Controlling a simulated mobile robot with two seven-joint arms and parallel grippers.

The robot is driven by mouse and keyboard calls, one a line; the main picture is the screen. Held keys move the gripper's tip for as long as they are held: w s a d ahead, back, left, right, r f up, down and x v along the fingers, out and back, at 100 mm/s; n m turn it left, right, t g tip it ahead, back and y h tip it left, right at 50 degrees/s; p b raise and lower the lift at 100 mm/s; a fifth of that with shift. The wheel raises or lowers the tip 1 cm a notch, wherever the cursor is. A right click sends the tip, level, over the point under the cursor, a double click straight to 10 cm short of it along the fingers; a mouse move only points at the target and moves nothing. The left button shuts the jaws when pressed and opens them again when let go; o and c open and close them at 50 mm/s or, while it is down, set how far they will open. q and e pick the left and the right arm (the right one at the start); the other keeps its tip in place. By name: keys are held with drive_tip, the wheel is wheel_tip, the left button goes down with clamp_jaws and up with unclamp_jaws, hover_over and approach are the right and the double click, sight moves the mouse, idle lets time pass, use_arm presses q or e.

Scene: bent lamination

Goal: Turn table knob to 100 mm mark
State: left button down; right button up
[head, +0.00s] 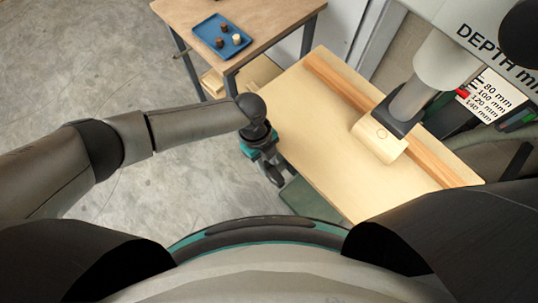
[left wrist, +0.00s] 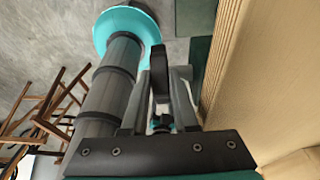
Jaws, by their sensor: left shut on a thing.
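My left gripper (head: 268,165) is at the left edge of the pale wooden table board (head: 325,165). In the left wrist view the gripper (left wrist: 165,105) is shut on a dark upright piece, which I take to be the table knob (left wrist: 160,80). Much of the knob is hidden by the fingers. The depth scale (head: 492,95), marked 80 to 140 mm, is at the upper right. A red pointer (head: 462,92) sits beside its left edge, around the 100 to 120 mm marks; the exact reading is too small to tell. My right gripper is not in view.
A wooden strip (head: 435,165) crosses the board, with a pale wooden block (head: 380,139) against it under the machine's grey cylinder (head: 413,95). A side table (head: 275,15) with a blue tray (head: 203,29) stands behind. The floor at left is clear.

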use_arm(q)
drive_tip(key=shift+a+f+g+b, duration=0.25)
drive_tip(key=shift+f+g+b, duration=0.2)
drive_tip(key=shift+b, duration=0.25)
drive_tip(key=shift+w+r+h+b, duration=0.1)
drive_tip(key=shift+h+b, duration=0.2)
drive_tip(key=shift+h, duration=0.1)
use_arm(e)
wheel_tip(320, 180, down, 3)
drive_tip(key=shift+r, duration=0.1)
use_arm(q)
drive_tip(key=c, duration=1)
unclamp_jaws()
drive_tip(key=shift+o, duration=0.2)
drive_tip(key=shift+r, duration=0.1)
drive_tip(key=shift+w, duration=0.1)
drive_tip(key=shift+w+r, duration=0.15)
drive_tip(key=shift+r, duration=0.35)
drive_tip(key=v, duration=1.4)
drive_tip(key=shift+p, duration=0.3)
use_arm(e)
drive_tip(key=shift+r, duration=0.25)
use_arm(q)
drive_tip(key=shift+w+a, duration=0.1)
drive_tip(key=shift+w, duration=0.05)
